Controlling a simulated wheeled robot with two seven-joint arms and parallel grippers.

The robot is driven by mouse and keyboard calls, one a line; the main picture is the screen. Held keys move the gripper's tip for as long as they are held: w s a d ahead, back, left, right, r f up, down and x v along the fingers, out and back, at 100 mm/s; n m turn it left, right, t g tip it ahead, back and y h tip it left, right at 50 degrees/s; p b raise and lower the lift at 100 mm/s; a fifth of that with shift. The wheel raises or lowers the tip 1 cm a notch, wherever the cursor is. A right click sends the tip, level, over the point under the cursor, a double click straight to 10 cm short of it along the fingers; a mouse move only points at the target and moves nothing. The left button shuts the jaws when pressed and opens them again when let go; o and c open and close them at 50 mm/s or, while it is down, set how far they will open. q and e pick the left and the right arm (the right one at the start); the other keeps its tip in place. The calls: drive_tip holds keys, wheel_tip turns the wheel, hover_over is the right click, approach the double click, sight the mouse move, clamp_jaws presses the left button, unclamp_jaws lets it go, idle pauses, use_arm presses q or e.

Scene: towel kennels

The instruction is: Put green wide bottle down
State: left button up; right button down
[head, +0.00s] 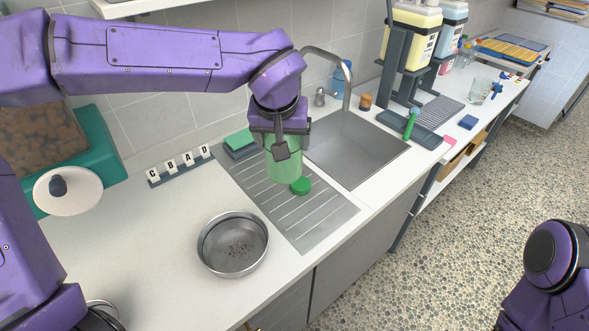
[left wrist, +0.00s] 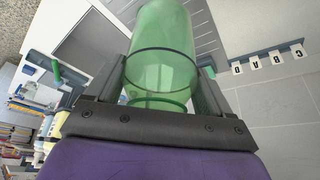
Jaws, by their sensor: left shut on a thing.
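The green wide bottle (head: 284,166) is translucent and held over the ribbed drainboard (head: 318,215) left of the sink. My left gripper (head: 281,140) is shut on it from above. In the left wrist view the bottle (left wrist: 160,55) sits between the two fingers of my left gripper (left wrist: 158,88). I cannot tell whether its base touches the drainboard. A round green cap (head: 300,186) lies on the drainboard right beside the bottle. Part of my right arm shows at the lower right, but its gripper is out of view.
Green and grey sponges (head: 240,143) lie behind the drainboard, near a letter rack (head: 181,166). The sink (head: 352,148) and its tap (head: 336,66) are to the right. The drainboard's front part is clear.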

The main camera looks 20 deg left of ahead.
use_arm(q)
drive_tip(key=w, duration=0.3)
drive_tip(key=shift+w+a+f, duration=0.15)
drive_tip(key=shift+w+f, duration=0.1)
drive_tip(key=shift+f, duration=0.15)
drive_tip(key=w+a+f+p, duration=0.3)
drive_tip(key=w+a+f, duration=0.5)
drive_tip(key=f, duration=0.4)
drive_tip(key=shift+w+a+f, duration=0.25)
drive_tip(key=shift+a, duration=0.65)
use_arm(e)
drive_tip(key=w+r, duration=0.1)
drive_tip(key=r, duration=0.2)
drive_tip(key=shift+w, duration=0.4)
use_arm(q)
drive_tip(key=shift+s+f, duration=0.1)
use_arm(e)
drive_tip(key=shift+r, duration=0.1)
use_arm(q)
drive_tip(key=o, duration=1)
drive_tip(key=v, duration=1.2)
use_arm(e)
drive_tip(key=shift+f, duration=0.35)
